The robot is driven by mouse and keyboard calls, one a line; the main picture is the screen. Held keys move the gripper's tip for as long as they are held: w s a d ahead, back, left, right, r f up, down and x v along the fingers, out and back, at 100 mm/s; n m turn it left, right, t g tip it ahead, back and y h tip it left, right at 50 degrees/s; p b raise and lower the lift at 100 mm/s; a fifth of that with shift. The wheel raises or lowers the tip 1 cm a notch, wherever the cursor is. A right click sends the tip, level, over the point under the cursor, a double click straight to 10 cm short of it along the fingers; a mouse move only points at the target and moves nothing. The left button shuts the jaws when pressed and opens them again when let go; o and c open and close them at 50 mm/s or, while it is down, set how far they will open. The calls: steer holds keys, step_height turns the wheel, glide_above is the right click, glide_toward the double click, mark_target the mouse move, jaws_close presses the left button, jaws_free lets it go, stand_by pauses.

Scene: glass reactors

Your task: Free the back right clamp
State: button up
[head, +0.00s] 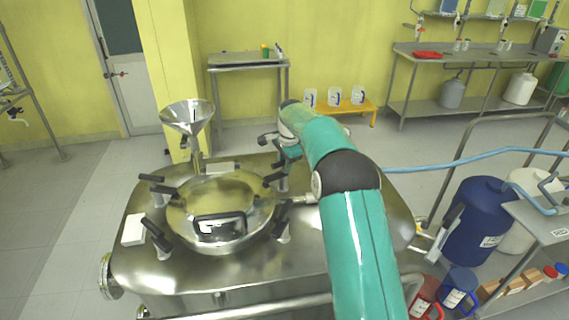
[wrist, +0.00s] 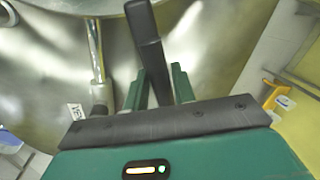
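The reactor's round steel lid (head: 215,195) has black-handled clamps around its rim. The back right clamp (head: 273,179) is at the lid's right rear, partly covered by my gripper and wrist. Its black handle (wrist: 146,40) stands up large in the wrist view. My gripper (wrist: 158,72) has its two green fingers on either side of this handle. A gap shows between the handle and the right finger, so the fingers look open. The left finger is close to the handle; I cannot tell whether they touch. In the head view, my gripper (head: 284,162) is just above the clamp.
A front right clamp (head: 283,222) and two left clamps (head: 157,183) surround the lid. A steel funnel (head: 188,118) stands behind it. A metal pipe (wrist: 96,50) runs left of the handle. A blue drum (head: 478,220) stands at right. The floor behind the reactor is clear.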

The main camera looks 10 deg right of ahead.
jaws_close()
steer(key=shift+n, duration=0.3)
steer(key=shift+w+r+n+y, duration=0.1)
steer(key=shift+n+y, duration=0.2)
steer(key=shift+n, duration=0.9)
steer(key=n, duration=0.4)
steer(key=shift+w+n+g, duration=0.1)
steer(key=shift+n+g, duration=0.2)
steer(key=shift+g, duration=0.1)
steer(key=n+g, duration=0.1)
steer(key=n, duration=0.4)
steer(key=shift+a+y, duration=0.1)
steer(key=shift+y, duration=0.3)
steer(key=shift+r+n+g, duration=0.1)
steer(key=shift+n+g, duration=0.3)
steer(key=shift+n, duration=2.1)
steer(key=shift+a, duration=0.1)
